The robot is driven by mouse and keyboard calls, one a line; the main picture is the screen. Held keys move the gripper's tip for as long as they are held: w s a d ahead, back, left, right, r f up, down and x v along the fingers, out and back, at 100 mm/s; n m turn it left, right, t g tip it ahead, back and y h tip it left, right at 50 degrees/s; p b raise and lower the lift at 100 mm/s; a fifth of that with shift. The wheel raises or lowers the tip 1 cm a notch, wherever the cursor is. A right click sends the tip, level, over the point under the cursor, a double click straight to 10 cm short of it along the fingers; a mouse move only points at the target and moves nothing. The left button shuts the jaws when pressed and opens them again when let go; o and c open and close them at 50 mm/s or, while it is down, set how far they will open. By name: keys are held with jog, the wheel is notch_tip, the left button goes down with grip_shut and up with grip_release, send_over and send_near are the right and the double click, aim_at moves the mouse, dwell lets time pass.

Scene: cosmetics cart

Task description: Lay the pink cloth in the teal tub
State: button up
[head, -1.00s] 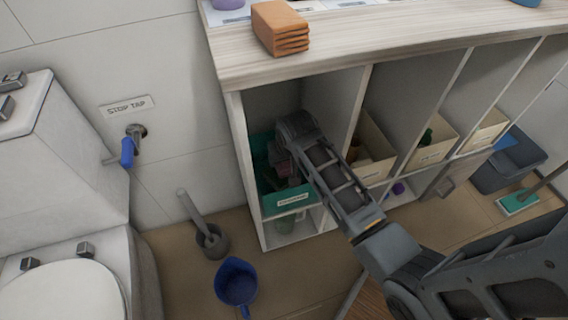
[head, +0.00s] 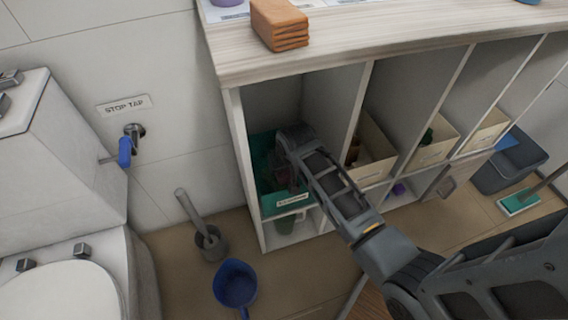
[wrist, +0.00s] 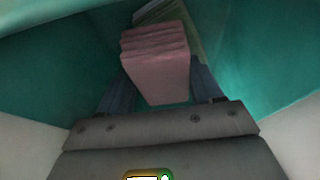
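The pink cloth (wrist: 158,62) is a folded stack. In the wrist view it sits between the two fingers of my gripper (wrist: 160,78), which press close on both its sides. The teal tub (wrist: 262,50) surrounds cloth and fingers, its walls rising left and right. In the head view the teal tub (head: 284,207) stands in the leftmost cubby, a label on its front. My gripper (head: 288,182) reaches down into it. My wrist hides most of the tub's inside and nearly all of the cloth there. Whether the cloth touches the tub floor cannot be told.
A pale greenish item (wrist: 160,10) lies beyond the cloth in the tub. The cubby's upright dividers (head: 345,105) stand close to my arm. Cream bins (head: 372,165) fill the cubbies to the right. A folded orange stack (head: 279,25) sits on the top.

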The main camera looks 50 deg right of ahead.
jog(key=o, duration=0.4)
jog(key=shift+r, duration=0.1)
jog(key=shift+r, duration=0.3)
jog(key=p+v, duration=0.4)
jog(key=v, duration=0.8)
jog(key=shift+r, duration=0.3)
